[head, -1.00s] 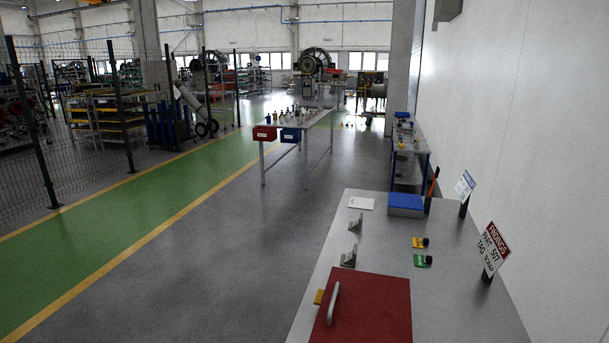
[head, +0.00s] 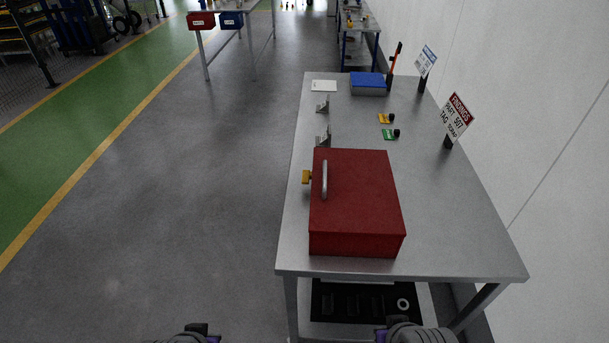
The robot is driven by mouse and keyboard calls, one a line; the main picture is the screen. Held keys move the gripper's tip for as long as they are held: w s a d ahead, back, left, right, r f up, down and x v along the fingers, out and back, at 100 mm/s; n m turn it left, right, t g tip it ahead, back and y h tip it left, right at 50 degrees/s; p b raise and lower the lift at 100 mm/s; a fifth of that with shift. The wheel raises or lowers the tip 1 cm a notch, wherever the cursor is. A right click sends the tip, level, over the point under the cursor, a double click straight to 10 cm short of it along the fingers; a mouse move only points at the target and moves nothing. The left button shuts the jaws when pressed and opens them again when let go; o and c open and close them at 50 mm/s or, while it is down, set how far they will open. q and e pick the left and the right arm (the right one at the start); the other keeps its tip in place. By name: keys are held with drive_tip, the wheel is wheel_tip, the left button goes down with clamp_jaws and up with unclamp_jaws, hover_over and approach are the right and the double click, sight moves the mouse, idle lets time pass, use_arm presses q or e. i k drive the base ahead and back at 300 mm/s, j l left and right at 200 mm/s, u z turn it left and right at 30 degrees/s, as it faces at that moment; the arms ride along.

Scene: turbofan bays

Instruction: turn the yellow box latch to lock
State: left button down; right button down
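A red box (head: 357,213) with a grey handle (head: 325,180) sits on the near part of the grey metal table (head: 450,230). The yellow latch (head: 306,177) sticks out from the box's left side, near its far left corner. Its exact turn angle is too small to tell. Parts of my two arms show at the bottom edge, left and right of centre, well below and short of the table top. Neither gripper's fingertips can be made out, and nothing is seen touching the box or latch.
Two metal brackets (head: 323,137) stand along the table's left edge behind the box. A yellow tag (head: 386,118), a green tag (head: 391,134), a blue box (head: 368,84), a white card (head: 324,86) and signs (head: 457,117) lie farther back. A dark tray (head: 365,303) is under the table. Floor left is clear.

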sight(306, 174)
drive_tip(key=j+z, duration=0.25)
drive_tip(key=j, duration=0.2)
drive_tip(key=k+j+z, duration=0.2)
drive_tip(key=j, duration=0.2)
drive_tip(key=j+z, duration=0.25)
drive_tip(key=j, duration=0.2)
drive_tip(key=i+j+u, duration=0.1)
drive_tip(key=j, duration=0.25)
drive_tip(key=i+j, duration=0.1)
drive_tip(key=j, duration=0.2)
drive_tip(key=i+j+u, duration=0.15)
drive_tip(key=j, duration=0.15)
drive_tip(key=i+j+u, duration=0.1)
drive_tip(key=j, duration=0.25)
